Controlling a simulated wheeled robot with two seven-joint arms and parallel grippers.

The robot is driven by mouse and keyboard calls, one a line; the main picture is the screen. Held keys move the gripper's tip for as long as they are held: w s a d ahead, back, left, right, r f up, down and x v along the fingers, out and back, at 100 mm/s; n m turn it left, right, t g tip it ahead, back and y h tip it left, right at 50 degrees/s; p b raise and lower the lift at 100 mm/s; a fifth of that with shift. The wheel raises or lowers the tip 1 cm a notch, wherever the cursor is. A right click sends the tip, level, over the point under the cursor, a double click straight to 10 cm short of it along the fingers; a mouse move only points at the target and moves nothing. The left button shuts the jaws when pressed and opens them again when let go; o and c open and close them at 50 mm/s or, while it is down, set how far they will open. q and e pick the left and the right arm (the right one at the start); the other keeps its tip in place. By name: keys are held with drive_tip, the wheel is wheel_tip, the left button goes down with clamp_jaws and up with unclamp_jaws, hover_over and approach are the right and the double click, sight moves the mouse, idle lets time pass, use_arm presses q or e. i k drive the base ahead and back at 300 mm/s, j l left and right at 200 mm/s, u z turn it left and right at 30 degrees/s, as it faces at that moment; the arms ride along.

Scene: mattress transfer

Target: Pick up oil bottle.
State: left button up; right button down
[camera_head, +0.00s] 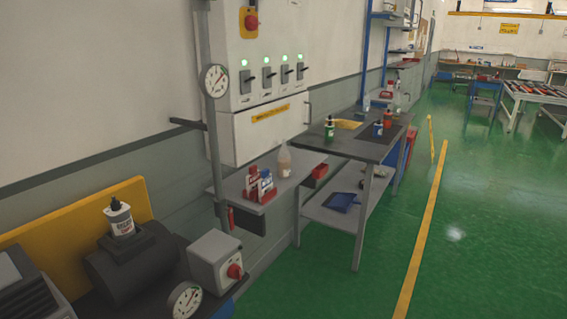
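I cannot tell for sure which bottle is the oil bottle. A white bottle with a dark cap and a printed label (122,222) stands on a dark motor-like block at the lower left. A translucent tan bottle with a narrow top (284,161) stands on the small wall shelf in the middle. A green bottle with a white label (329,129) stands on the dark-topped workbench (362,149). Neither of my grippers shows.
The wall shelf (247,191) also bears red and white packages (259,186). A box with a red knob (216,261) and a round gauge (185,301) sit at the lower left. The green floor (480,230) is clear at the right.

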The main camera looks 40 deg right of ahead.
sight(285, 155)
drive_tip(key=i+l, duration=0.15)
drive_tip(key=l, duration=0.25)
drive_tip(key=i+l, duration=0.15)
drive_tip(key=l, duration=0.25)
drive_tip(key=i+l, duration=0.15)
drive_tip(key=l, duration=0.3)
drive_tip(key=i+l, duration=0.15)
drive_tip(key=l, duration=0.25)
drive_tip(key=i+l, duration=0.15)
drive_tip(key=l, duration=0.25)
